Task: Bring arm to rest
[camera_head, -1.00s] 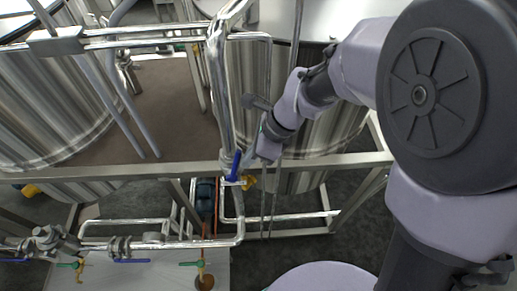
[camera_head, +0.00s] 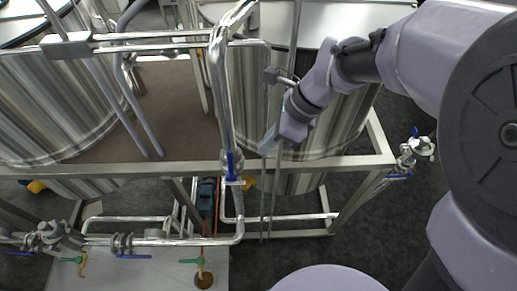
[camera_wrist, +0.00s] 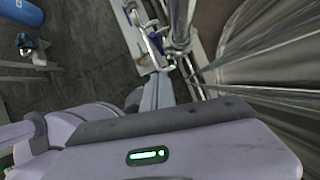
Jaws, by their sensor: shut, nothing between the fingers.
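My gripper (camera_head: 270,141) is shut and empty at the end of my arm, which reaches in from the right in the head view. It is in front of the steel tank on the right (camera_head: 340,120), up and to the right of a blue valve handle (camera_head: 231,165) on a vertical pipe. A gap shows between the gripper and the handle in the picture. In the wrist view the gripper's fingers (camera_wrist: 158,92) are together, with pipes beyond them.
A steel frame rail (camera_head: 120,171) runs across in front of the tanks. A second tank (camera_head: 50,100) stands at left. Pipes with blue and green-handled valves (camera_head: 125,245) are at lower left. Another valve (camera_head: 415,152) is at right. Dark floor (camera_head: 370,225) shows between.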

